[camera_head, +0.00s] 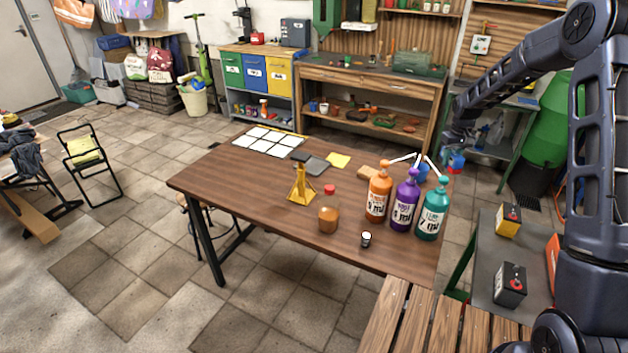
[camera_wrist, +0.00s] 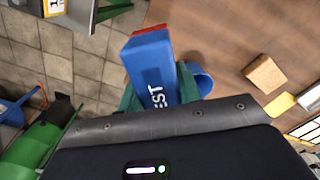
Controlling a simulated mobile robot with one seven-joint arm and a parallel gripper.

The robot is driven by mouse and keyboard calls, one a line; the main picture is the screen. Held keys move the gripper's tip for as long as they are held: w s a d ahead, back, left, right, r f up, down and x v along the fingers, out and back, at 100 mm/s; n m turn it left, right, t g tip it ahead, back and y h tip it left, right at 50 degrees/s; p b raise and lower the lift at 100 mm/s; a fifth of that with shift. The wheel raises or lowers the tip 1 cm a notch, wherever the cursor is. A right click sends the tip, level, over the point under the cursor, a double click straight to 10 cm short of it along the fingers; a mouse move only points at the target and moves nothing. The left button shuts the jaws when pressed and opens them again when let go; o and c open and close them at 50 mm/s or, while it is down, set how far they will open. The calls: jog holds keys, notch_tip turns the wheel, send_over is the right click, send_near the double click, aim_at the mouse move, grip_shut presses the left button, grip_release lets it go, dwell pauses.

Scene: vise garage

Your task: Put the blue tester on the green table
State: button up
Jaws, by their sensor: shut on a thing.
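The blue tester (camera_wrist: 152,68) is a blue block with a red end and white lettering, part of which reads "EST". My gripper (camera_wrist: 158,92) is shut on it in the wrist view. In the head view, my gripper (camera_head: 456,152) holds the tester (camera_head: 457,163) in the air, just right of the brown table's far right corner. A grey-topped table with green legs (camera_head: 490,262) stands at the right, nearer the camera than the gripper. Another green-framed table (camera_head: 492,150) stands behind the gripper, partly hidden by my arm.
The grey-topped table holds a yellow-and-black battery (camera_head: 508,221) and a black battery (camera_head: 510,286), with bare room between. The brown table (camera_head: 250,185) carries orange, purple and teal bottles (camera_head: 404,203) by its right edge. A blue cup (camera_wrist: 201,79) is close beside the tester in the wrist view.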

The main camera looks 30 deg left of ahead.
jog(key=s+a+r+n, duration=0.2)
jog(key=s+a+n, duration=0.15)
jog(key=a, duration=0.75)
jog(key=s+a+r+n, duration=0.2)
jog(key=s+a, duration=0.2)
jog(key=a, duration=0.7)
notch_tip(320, 180, up, 3)
jog(key=n, duration=0.5)
send_over(336, 184)
jog(key=s+d, duration=0.2)
jog(key=s, duration=0.3)
jog(key=f, duration=1.9)
jog(key=shift+w+a+f, duration=0.15)
jog(key=shift+w, duration=0.1)
jog(key=shift+f, duration=0.15)
jog(key=o, duration=1.1)
notch_tip(336, 184, up, 12)
jog(key=shift+r, duration=0.15)
